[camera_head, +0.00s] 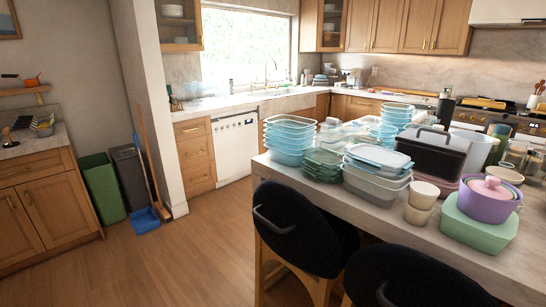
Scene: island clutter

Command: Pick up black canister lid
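Neither of my grippers is in the head view. I cannot clearly pick out a black canister lid. A dark upright canister-like thing (445,108) stands among the clutter toward the back right of the island, with a lighter top. A large black box-like container with a handle (435,155) sits on the island in front of it. Whether either bears the lid is too small to tell.
The island (521,262) is crowded with stacked blue containers (290,141), grey containers (375,180), a purple pot (487,205), a green box (479,229) and cream cups (422,196). Black chairs (295,225) stand at its front.

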